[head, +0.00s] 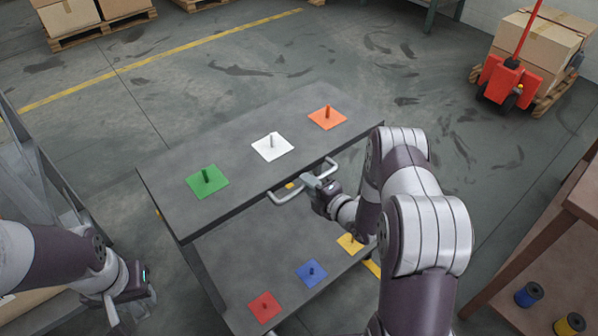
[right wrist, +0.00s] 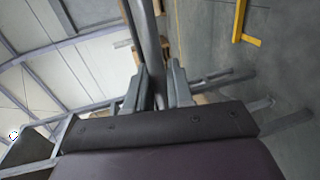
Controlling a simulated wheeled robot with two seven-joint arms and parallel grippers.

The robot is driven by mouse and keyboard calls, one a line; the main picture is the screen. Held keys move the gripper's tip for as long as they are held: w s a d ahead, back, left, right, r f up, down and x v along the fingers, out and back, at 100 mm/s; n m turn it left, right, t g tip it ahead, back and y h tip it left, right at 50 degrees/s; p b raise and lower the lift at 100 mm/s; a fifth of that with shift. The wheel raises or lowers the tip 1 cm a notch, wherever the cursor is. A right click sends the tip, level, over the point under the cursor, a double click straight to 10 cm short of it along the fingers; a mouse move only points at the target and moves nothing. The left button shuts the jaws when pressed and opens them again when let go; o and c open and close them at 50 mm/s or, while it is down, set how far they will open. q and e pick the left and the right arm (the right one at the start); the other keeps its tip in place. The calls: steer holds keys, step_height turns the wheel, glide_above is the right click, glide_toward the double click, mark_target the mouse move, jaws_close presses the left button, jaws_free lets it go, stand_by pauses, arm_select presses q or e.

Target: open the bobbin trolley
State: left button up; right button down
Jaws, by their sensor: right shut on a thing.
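The bobbin trolley (head: 225,155) stands in the middle of the head view, a dark grey unit with two levels. Its top carries green (head: 208,181), white (head: 272,147) and orange (head: 327,117) square plates with pegs. A lower level (head: 235,250) shows red (head: 264,306), blue (head: 311,272) and yellow (head: 350,243) plates. A pale bar handle (head: 287,197) sits on the near edge of the top. My right gripper (head: 312,182) is shut on this handle; in the right wrist view the bar (right wrist: 148,45) passes between the fingers (right wrist: 158,88). My left gripper (head: 132,308) is empty and looks open, left of the trolley.
A brown bench (head: 530,245) stands at right, with blue (head: 528,294) and yellow (head: 569,325) spools on its lower shelf. A red pallet jack (head: 505,80) and boxes (head: 545,42) are at the back right. Grey machine framing (head: 35,185) is at left. Floor behind the trolley is clear.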

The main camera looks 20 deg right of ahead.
steer(key=shift+s+d, duration=0.15)
steer(key=shift+s, duration=0.4)
steer(key=c, duration=1.1)
jaws_free()
steer(key=shift+c, duration=0.2)
steer(key=p+v, duration=0.1)
steer(key=v, duration=1.1)
steer(key=shift+s, duration=0.3)
